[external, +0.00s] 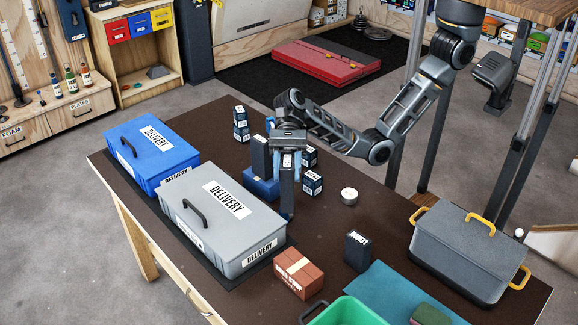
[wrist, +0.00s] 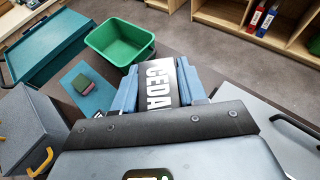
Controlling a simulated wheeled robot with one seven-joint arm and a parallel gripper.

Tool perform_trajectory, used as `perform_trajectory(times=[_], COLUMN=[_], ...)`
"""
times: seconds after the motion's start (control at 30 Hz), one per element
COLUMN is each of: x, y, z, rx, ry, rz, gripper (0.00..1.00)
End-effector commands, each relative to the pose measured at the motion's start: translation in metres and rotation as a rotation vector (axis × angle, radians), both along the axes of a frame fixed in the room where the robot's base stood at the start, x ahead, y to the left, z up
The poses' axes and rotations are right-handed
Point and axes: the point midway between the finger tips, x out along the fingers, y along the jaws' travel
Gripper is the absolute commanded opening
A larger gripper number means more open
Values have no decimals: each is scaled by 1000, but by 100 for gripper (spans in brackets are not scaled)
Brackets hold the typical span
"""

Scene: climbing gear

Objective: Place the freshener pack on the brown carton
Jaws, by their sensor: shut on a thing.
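My gripper (external: 288,160) is shut on a dark, upright pack, the freshener pack (external: 287,190), among the small boxes in the middle of the table. In the wrist view the pack (wrist: 161,85) shows white letters reading "CEDA" between the blue fingers; the rest of the word is hidden. I cannot tell whether its bottom touches the table. The brown carton (external: 300,273) lies nearer the table's front edge, apart from my gripper, with a pale band on its top. I cannot make it out in the wrist view.
Grey (external: 220,215) and blue (external: 152,155) delivery boxes stand left. Dark packs (external: 312,183), a blue box (external: 262,188) and a tin (external: 349,196) are close to my gripper. A dark box (external: 357,250) and green bin (external: 345,312) are near the carton. A grey toolbox (external: 466,255) stands right.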

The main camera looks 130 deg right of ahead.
Motion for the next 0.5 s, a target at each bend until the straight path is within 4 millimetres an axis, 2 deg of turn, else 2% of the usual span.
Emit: perform_trajectory(times=[0.17, 0.5], x=[5, 38], y=[10, 70], z=[-15, -56], rx=[1, 1], ry=[0, 2], rz=[2, 5], gripper=[0, 0])
